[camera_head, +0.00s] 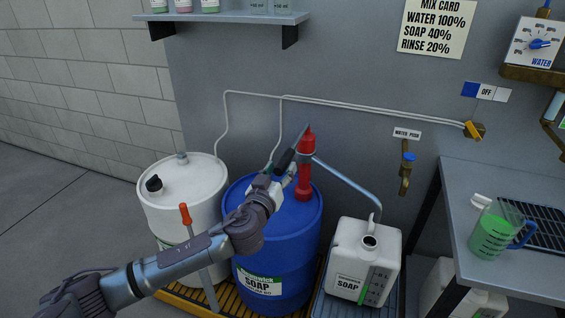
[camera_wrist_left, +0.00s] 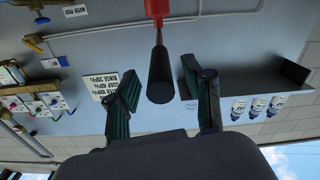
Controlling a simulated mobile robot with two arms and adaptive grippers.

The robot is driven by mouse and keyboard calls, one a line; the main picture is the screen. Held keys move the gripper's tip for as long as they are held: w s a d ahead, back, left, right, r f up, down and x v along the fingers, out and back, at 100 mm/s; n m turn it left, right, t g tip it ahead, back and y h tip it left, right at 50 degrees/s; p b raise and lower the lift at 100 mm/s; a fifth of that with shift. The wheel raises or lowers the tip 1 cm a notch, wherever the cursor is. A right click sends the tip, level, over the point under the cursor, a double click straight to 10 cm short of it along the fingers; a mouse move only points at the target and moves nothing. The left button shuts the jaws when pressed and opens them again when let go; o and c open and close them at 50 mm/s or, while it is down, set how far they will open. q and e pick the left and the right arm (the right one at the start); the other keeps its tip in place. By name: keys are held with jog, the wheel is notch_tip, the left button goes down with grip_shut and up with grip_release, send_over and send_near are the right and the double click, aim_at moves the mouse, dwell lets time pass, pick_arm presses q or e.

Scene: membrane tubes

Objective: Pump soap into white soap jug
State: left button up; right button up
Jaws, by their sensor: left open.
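The blue soap drum (camera_head: 270,240) carries a red pump (camera_head: 306,175) with a black handle (camera_head: 289,157) that slopes down to the left. The pump's grey spout (camera_head: 350,180) curves down to the right, its end above or near the mouth of the white soap jug (camera_head: 350,258). The jug is uncapped and stands upright. My left gripper (camera_head: 274,176) is at the lower end of the handle. In the left wrist view my open fingers (camera_wrist_left: 163,92) stand either side of the black handle (camera_wrist_left: 161,72), with gaps visible on both sides. My right gripper is not in view.
A white drum (camera_head: 185,200) stands left of the blue one. At the right, a bench (camera_head: 475,180) bears a measuring jug with green liquid (camera_head: 493,232). A shelf (camera_head: 220,18) with bottles is above. A wall tap (camera_head: 405,170) is above the jug.

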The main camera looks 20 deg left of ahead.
pick_arm(q)
jog(key=shift+w, duration=1.05)
grip_shut()
